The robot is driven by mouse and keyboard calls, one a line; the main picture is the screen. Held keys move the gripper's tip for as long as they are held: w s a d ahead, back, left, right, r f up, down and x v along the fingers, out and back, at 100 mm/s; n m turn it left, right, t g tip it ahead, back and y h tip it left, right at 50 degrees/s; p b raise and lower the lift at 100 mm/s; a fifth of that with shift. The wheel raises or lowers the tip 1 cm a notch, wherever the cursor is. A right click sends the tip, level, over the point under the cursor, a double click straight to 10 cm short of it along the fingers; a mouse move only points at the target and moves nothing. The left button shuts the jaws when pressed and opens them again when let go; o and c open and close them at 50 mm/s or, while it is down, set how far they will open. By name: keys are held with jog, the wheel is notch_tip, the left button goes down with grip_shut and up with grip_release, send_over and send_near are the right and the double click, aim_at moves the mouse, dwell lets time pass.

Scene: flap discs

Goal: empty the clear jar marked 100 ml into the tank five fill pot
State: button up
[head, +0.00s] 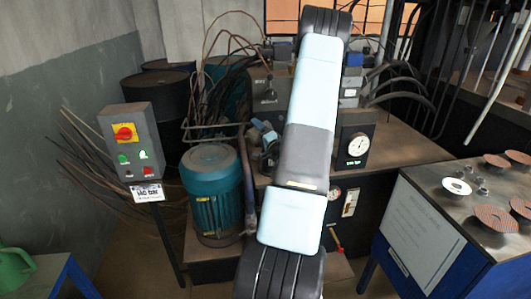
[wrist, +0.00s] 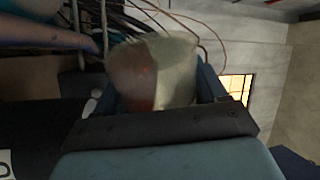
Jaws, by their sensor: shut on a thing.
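In the wrist view my gripper (wrist: 158,92) is shut on a pale, translucent jar (wrist: 178,65), with one finger on each side of it. A reddish-brown patch shows through the left part of the jar. The jar is blurred, and I cannot read a marking or tell its exact tilt. In the head view my pale blue arm (head: 312,90) crosses the middle, and neither gripper nor jar shows. I cannot pick out the tank five fill pot in either view; my arm covers part of the machine.
A teal motor (head: 211,195) and a dial gauge (head: 358,145) belong to the machine behind my arm. A grey switch box (head: 133,142) stands left. Flap discs (head: 495,218) lie on the right bench (head: 450,190). A green can (head: 14,268) stands at lower left. Hoses and thin rods crowd the back.

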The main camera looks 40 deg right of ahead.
jog(key=shift+s+d+r+m+h+p, duration=0.1)
jog(key=shift+d+r+m+h+p, duration=0.15)
jog(key=shift+m, duration=0.6)
jog(key=shift+d+r+m+h+p, duration=0.1)
jog(key=shift+r+m+h+p, duration=0.2)
jog(key=shift+m, duration=0.55)
dwell(0.3)
jog(key=shift+d+f+m+h, duration=0.25)
jog(key=shift+f+m+h, duration=0.1)
jog(key=shift+m, duration=0.55)
